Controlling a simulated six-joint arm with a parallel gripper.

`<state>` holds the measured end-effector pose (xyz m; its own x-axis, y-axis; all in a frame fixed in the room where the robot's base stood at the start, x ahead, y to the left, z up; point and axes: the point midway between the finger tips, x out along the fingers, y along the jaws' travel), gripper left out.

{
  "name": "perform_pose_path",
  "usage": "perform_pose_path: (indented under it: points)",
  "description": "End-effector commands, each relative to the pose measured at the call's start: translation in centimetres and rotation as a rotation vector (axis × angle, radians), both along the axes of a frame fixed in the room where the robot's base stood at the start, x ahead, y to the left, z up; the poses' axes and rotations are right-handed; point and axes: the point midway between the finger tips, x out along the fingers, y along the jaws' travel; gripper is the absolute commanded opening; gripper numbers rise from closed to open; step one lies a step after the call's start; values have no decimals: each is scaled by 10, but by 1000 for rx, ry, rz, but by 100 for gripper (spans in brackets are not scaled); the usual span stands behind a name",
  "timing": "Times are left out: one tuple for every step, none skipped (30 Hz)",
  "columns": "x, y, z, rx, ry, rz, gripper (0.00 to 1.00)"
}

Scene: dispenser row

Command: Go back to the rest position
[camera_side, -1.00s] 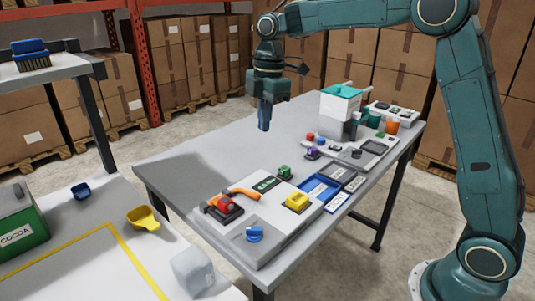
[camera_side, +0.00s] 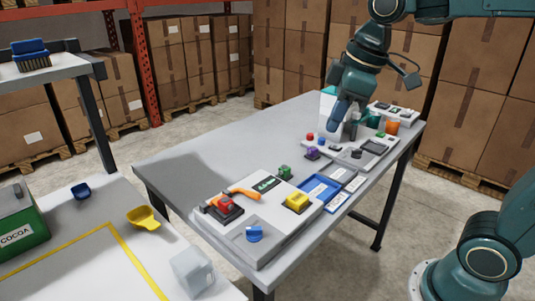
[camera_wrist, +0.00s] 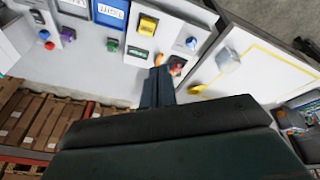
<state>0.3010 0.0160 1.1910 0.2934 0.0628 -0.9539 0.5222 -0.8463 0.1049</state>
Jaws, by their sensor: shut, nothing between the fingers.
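My gripper (camera_side: 340,108) is shut and empty. In the side view it hangs tilted above the far right part of the grey table (camera_side: 225,130), in front of the white dispenser (camera_side: 327,112), which it partly hides. In the wrist view my gripper's fingers (camera_wrist: 158,78) are together, with the table's panels beyond them. No rest marker shows in these frames.
A panel with a yellow block (camera_side: 297,201), blue knob (camera_side: 254,233) and orange handle (camera_side: 243,193) lies at the table's near end. The table's left part is clear.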

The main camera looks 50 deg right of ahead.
Motion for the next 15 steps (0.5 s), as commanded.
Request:
perform_pose_path:
  points:
    - [-13,0,0,10,-16,-41,0]
    - [-19,-1,-2,15,-24,-67,0]
    - [-27,-2,-3,23,-34,-103,0]
    - [-34,-2,-4,31,-42,-130,0]
    - [-40,-3,-6,38,-49,-156,0]
    - [-48,-4,-8,47,-61,-190,0]
    - [-54,-5,-10,53,-68,-216,0]
    - [-60,-5,-12,61,-77,-242,0]
    - [-68,-6,-15,71,-87,-277,0]
    - [-74,-7,-18,79,-96,-303,0]
    - [-80,-8,-20,86,-104,-327,0]
    - [-87,-9,-24,97,-114,-360,0]
    - [-92,-10,-26,104,-122,-384,0]
    - [-96,-11,-29,111,-129,-405,0]
    - [-102,-12,-32,121,-139,-431,0]
